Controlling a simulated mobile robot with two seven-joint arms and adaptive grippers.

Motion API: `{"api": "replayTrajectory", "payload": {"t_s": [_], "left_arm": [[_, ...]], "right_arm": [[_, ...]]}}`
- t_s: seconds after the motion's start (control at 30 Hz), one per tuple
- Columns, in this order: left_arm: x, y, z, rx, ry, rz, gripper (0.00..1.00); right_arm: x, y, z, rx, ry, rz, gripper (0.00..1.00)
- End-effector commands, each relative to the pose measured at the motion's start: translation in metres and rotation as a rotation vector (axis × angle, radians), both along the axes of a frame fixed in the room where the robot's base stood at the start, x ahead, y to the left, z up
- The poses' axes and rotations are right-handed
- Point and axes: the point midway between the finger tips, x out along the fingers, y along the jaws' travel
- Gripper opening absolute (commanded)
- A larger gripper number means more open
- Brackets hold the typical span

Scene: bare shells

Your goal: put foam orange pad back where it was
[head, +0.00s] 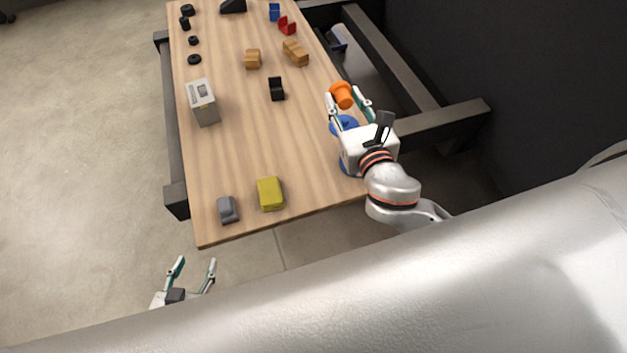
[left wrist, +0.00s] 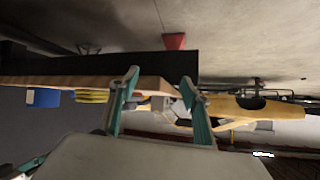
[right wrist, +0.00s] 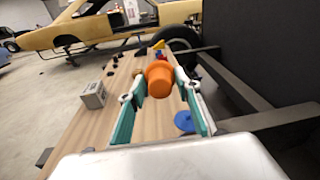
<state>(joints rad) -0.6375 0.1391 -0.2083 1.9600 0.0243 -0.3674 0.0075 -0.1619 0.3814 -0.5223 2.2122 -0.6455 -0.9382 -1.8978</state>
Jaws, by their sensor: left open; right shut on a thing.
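The orange pad (head: 342,95) looks like a short, thick round piece with a wider rim. My right gripper (head: 345,98) is shut on it and holds it near the table's right edge. In the right wrist view the orange pad (right wrist: 159,80) sits between the fingertips. A blue round piece (head: 345,124) shows on the table below my right gripper, partly hidden by it. My left gripper (head: 194,262) is open and empty, off the table's near end. In the left wrist view its fingers (left wrist: 160,78) are apart with nothing between them.
The wooden table (head: 235,150) carries a grey box (head: 202,102), a yellow block (head: 270,193), a grey piece (head: 228,209), a black piece (head: 276,89), tan blocks (head: 295,53) and a red piece (head: 287,26). Its middle is mostly clear. Dark beams (head: 440,125) run along the right.

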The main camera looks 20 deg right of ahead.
Motion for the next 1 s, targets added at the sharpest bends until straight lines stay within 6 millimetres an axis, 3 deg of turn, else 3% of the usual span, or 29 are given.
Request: {"api": "replayTrajectory", "payload": {"t_s": [0.03,0.2,0.4,0.73,1.0], "left_arm": [[-0.003,0.0,0.005,0.001,0.005,0.001,0.47],[-0.011,0.003,0.007,0.007,0.025,0.005,0.47],[-0.009,0.01,0.018,0.013,0.022,0.015,0.47],[-0.004,0.012,0.032,0.017,0.022,0.02,0.47],[-0.007,0.013,0.042,0.019,0.032,0.025,0.47]], "right_arm": [[0.013,0.01,0.003,0.004,0.041,-0.002,0.16],[0.037,0.046,-0.018,0.014,0.25,0.001,0.16],[0.046,0.083,-0.04,0.013,0.508,0.042,0.16],[0.031,0.117,-0.059,-0.054,0.906,0.184,0.16],[0.0,0.115,-0.053,-0.221,1.204,0.384,0.16]]}}
